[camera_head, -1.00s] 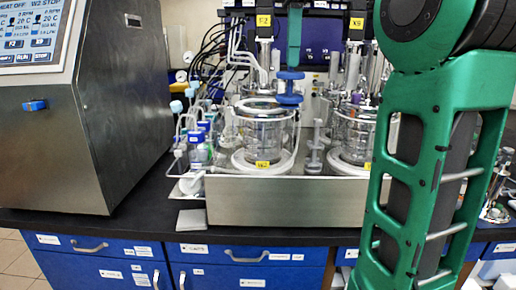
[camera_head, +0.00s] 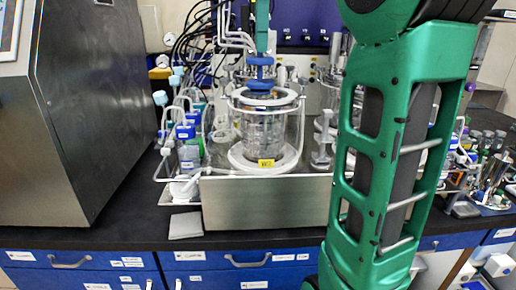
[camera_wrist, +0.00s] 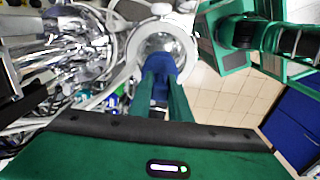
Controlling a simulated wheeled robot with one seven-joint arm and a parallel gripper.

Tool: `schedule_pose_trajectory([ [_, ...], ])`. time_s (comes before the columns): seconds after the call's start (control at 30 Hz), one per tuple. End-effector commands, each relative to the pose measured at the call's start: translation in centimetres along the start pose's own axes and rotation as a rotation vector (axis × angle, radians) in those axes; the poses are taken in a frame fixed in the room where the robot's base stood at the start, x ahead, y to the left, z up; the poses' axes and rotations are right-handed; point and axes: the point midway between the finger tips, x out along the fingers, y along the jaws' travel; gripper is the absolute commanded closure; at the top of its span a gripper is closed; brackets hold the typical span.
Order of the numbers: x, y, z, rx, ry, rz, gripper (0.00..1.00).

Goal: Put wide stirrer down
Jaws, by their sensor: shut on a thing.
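My gripper (camera_head: 262,48) is shut on a blue stirrer (camera_head: 261,72) with two stacked round discs, likely the wide stirrer. The stirrer hangs upright over the open top of the left glass vessel (camera_head: 265,128), which bears a yellow label. I cannot tell whether its lower end is inside the vessel. In the wrist view, the green fingers (camera_wrist: 164,88) hold the blue piece (camera_wrist: 160,64), with a white ring and round glass (camera_wrist: 162,42) beyond it. A grey stirrer-like piece (camera_head: 322,148) stands on the tray to the right of the vessel.
A steel-fronted tray (camera_head: 265,205) holds the vessel, and bottles with tubing (camera_head: 188,135) stand at its left. A large steel console (camera_head: 65,110) is at the far left. Glassware (camera_head: 490,180) stands at the right.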

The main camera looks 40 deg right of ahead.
Motion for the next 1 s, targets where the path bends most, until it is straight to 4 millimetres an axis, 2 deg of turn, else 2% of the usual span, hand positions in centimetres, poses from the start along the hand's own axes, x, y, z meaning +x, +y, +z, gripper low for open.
schedule_pose_trajectory([
  [0.2,2.5,0.2,1.3,0.023,0.0,0.003,1.0],
  [0.57,6.5,0.3,1.6,0.028,0.001,0.003,1.0],
  [0.8,11.0,0.3,1.6,0.025,0.0,0.001,1.0],
  [1.0,11.8,0.4,1.6,0.025,0.002,0.004,1.0],
])
